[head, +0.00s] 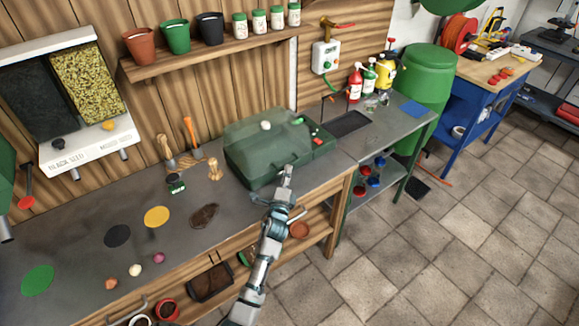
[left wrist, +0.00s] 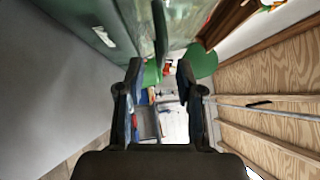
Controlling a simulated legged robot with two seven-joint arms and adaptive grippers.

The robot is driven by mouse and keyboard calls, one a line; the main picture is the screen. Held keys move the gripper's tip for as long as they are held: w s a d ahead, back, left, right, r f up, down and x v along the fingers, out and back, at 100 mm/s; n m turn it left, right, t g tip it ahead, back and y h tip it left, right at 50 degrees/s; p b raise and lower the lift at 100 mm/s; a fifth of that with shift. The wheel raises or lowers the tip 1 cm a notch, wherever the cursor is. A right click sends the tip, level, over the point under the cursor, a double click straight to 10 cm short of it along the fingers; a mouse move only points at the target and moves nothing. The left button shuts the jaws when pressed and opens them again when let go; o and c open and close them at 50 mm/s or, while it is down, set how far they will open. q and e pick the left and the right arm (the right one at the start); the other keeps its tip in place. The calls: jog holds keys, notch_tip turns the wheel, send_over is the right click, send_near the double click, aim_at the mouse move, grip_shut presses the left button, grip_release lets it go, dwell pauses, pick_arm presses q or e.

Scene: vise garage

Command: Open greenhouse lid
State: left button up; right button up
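The greenhouse (head: 245,170) is a dark green box with a translucent lid (head: 250,135), standing on the grey bench against the wooden wall. The lid looks closed on the base. A pale round knob (head: 265,125) shows at its top. My left gripper (head: 287,172) is at the front edge of the greenhouse, near its right half. In the left wrist view my left gripper (left wrist: 160,72) has its fingers apart. A narrow dark green lip (left wrist: 160,35) lies between and just beyond the fingertips; I cannot tell whether they touch it. My right gripper is not in view.
Hand tools (head: 190,135) and a wooden stamp (head: 214,170) stand left of the greenhouse. A shelf (head: 210,48) with pots and jars is above. Spray bottles (head: 370,75) and a green barrel (head: 425,75) stand to the right. The floor in front is clear.

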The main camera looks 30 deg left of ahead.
pick_arm(q)
jog(key=x, duration=0.3)
jog(key=shift+w+a, duration=0.2)
jog(key=shift+w, duration=0.05)
jog(key=shift+w+a, duration=0.25)
jog(key=shift+w, duration=0.05)
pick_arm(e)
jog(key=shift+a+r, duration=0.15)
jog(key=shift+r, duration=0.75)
pick_arm(q)
jog(key=shift+d, duration=0.1)
grip_shut()
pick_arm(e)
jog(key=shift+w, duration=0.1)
